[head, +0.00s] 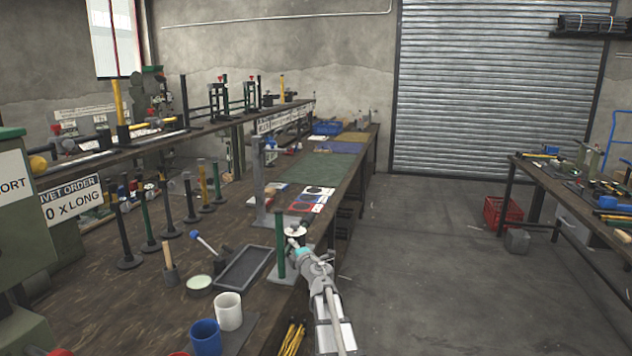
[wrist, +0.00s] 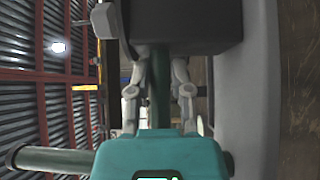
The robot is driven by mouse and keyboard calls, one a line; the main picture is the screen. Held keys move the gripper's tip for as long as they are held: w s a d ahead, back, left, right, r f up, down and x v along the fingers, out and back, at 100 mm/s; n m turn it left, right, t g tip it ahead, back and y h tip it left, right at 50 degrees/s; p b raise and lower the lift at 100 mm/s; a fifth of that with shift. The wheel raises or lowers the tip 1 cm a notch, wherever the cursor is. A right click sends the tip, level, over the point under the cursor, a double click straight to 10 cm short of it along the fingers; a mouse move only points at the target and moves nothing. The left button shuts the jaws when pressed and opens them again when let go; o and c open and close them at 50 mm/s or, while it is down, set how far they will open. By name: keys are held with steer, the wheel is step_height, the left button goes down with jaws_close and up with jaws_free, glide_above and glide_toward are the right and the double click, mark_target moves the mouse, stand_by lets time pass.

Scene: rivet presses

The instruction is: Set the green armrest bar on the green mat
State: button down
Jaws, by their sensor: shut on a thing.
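The green armrest bar (head: 281,244) stands roughly upright beside my gripper (head: 298,246) at the bench's right edge in the head view. In the wrist view, my gripper (wrist: 158,75) is shut, with a dark green bar section (wrist: 158,95) between its fingers. Another green length crosses behind the teal gripper body at lower left.
A grey press stand (head: 262,190) stands between my gripper and the mat. A dark tray (head: 244,268), mugs (head: 229,312) and several upright posts (head: 148,222) stand left. The floor right is mostly clear.

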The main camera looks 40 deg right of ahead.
step_height(320, 180, up, 17)
steer(key=p, duration=1.6)
steer(key=shift+d, duration=0.1)
